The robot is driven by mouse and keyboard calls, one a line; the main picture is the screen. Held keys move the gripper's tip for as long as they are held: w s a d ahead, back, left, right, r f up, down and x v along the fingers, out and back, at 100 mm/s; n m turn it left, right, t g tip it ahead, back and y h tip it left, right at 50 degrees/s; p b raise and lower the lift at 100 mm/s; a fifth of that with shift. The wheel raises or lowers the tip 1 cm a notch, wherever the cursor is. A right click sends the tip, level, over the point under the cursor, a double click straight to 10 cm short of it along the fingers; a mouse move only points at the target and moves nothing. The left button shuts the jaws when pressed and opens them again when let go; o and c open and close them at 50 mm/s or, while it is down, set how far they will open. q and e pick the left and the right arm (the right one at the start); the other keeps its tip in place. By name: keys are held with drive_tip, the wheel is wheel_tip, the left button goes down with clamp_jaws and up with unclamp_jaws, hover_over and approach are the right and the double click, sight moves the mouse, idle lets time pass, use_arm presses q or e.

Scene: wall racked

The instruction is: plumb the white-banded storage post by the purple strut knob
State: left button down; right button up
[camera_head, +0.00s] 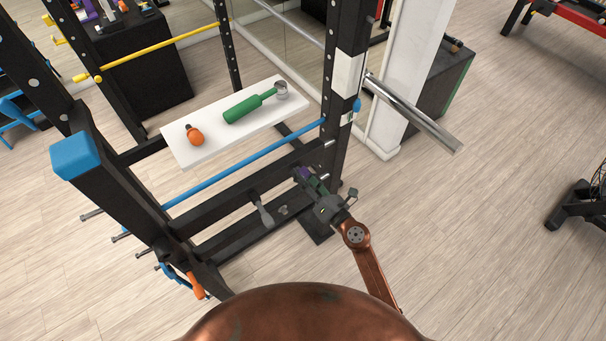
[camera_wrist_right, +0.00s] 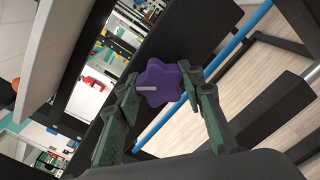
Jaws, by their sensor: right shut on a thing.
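The storage post (camera_head: 345,40) is black and has a white band (camera_head: 348,73) around it; it stands right of the white board. I cannot tell from this steep view whether it is plumb. The purple strut knob (camera_head: 303,173) is low, just left of the post. In the right wrist view the knob (camera_wrist_right: 160,82) is star-shaped with a pale line on it. My right gripper (camera_head: 310,180) is shut on the knob, its green-padded fingers (camera_wrist_right: 160,95) on either side. The fingers partly hide the knob in the head view. My left gripper is not in view.
A white board (camera_head: 205,150) holds an orange ball-shaped thing (camera_head: 194,135) and a green tool (camera_head: 247,105). A blue bar (camera_head: 240,165) crosses in front of it. A steel bar (camera_head: 415,115) juts right from the post. The floor at right is mostly clear.

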drive_tip(key=shift+m+p, duration=0.7)
drive_tip(key=shift+m, duration=0.5)
drive_tip(key=shift+f, duration=0.1)
drive_tip(key=o, duration=1.2)
drive_tip(key=v, duration=1.2)
